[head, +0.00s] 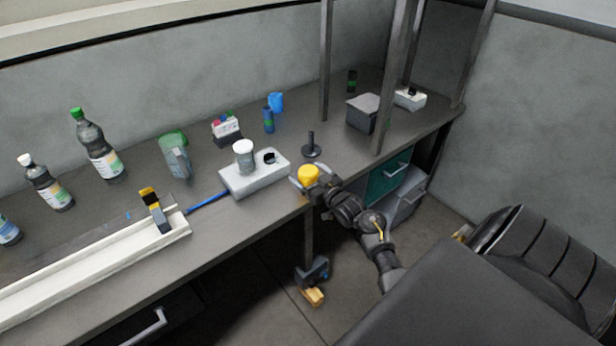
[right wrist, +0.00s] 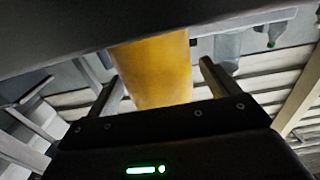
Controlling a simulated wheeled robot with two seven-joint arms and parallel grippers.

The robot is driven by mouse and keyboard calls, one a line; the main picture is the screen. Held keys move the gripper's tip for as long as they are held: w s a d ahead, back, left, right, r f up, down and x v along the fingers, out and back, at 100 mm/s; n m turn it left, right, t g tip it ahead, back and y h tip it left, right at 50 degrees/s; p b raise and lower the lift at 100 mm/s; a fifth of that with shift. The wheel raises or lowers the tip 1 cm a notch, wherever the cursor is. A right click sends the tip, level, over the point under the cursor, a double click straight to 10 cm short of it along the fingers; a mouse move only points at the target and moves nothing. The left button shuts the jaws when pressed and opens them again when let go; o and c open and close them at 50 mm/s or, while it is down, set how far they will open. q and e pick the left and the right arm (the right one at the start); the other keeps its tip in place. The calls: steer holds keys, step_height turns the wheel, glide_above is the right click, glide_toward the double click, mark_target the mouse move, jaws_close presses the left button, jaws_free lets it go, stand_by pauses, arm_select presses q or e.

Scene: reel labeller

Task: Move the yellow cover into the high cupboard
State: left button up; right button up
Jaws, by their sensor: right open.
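The yellow cover (head: 309,173) is a small rounded cylinder at the front edge of the workbench. My right gripper (head: 311,180) is open, with one finger on each side of the cover. In the right wrist view the cover (right wrist: 155,70) stands between the two fingers (right wrist: 161,80), with visible gaps to both. A dark band hides the cover's upper part there. I cannot tell whether the cover touches the bench. The high cupboard cannot be made out in these views. My left gripper is not in view.
A white block (head: 255,178) with a white-lidded jar (head: 243,155) stands left of the cover. A black stand (head: 311,146) is behind it. Grey posts (head: 325,60) rise from the bench. A dark and yellow object (head: 313,272) lies low beneath the bench edge.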

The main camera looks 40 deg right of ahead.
steer(key=c, duration=1.1)
steer(key=shift+r, duration=0.1)
steer(key=shift+r+b, duration=0.35)
steer(key=shift+r, duration=0.25)
steer(key=shift+r+b, duration=0.35)
steer(key=shift+r, duration=0.4)
steer(key=s+a+r, duration=0.2)
steer(key=a+r, duration=0.1)
steer(key=s+a+r+b, duration=0.1)
steer(key=s+a+r, duration=0.2)
steer(key=a, duration=0.1)
steer(key=s+a+r+b, duration=0.1)
steer(key=s+a+r, duration=0.2)
steer(key=a+r, duration=0.1)
steer(key=shift+s+a, duration=0.1)
steer(key=shift+a, duration=0.1)
